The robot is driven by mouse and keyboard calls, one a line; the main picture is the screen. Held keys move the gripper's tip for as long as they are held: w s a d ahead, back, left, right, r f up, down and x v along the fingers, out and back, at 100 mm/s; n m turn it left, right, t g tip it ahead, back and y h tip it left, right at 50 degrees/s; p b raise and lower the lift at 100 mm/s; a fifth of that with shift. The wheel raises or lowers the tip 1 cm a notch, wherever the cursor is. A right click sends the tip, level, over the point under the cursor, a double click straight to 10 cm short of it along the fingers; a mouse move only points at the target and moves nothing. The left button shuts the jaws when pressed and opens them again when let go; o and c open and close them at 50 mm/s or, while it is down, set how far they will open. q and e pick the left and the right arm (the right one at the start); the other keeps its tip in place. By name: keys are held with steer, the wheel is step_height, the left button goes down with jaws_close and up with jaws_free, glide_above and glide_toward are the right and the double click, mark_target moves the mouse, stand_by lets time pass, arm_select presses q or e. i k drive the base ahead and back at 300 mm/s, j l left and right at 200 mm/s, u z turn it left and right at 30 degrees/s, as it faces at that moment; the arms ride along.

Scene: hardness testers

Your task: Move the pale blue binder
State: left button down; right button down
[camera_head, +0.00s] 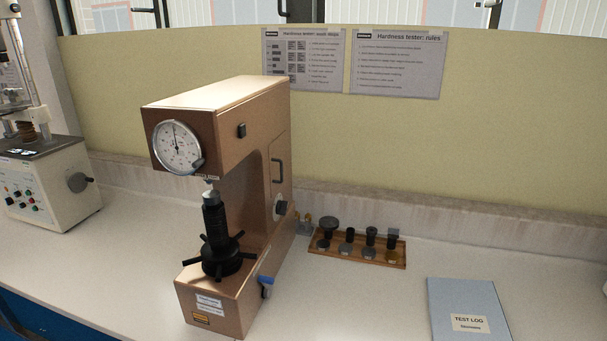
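The pale blue binder (465,304) lies flat on the white bench at the lower right of the head view. It has a cream label reading "TEST LOG", and its near edge runs up to the bottom of the picture. Nothing touches it in view. Neither my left gripper nor my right gripper shows in this view.
A copper-brown hardness tester (265,130) with a dial stands left of centre. A wooden tray (331,251) of dark anvils lies behind and left of the binder. Another machine (50,190) stands far left. The bench (375,300) is clear between tester and binder.

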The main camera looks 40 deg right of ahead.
mark_target(460, 310)
steer(key=z, duration=2.4)
